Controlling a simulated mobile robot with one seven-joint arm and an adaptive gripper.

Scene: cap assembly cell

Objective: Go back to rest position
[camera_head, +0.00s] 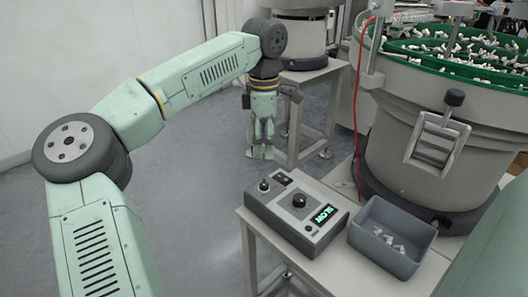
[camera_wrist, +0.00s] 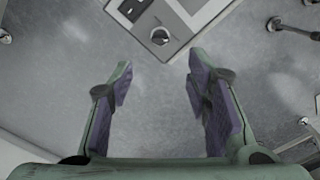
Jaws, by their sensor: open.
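My gripper (camera_head: 262,152) hangs fingers-down from my green arm, over the grey floor and to the left of the small table. In the wrist view my gripper (camera_wrist: 158,95) is open, with its two purple-padded fingers apart and only bare floor between them. It holds nothing. The controller box (camera_head: 297,215) with black knobs and a green "SLOW" display stands on the table to the right and nearer than my gripper. Part of it also shows at the top of the wrist view (camera_wrist: 182,12).
A grey bin (camera_head: 392,238) with a few small white parts stands beside the controller on the light table (camera_head: 330,278). A large bowl feeder (camera_head: 440,130) full of white parts stands behind. A second machine (camera_head: 305,40) on a metal stand is behind my arm. The floor at left is clear.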

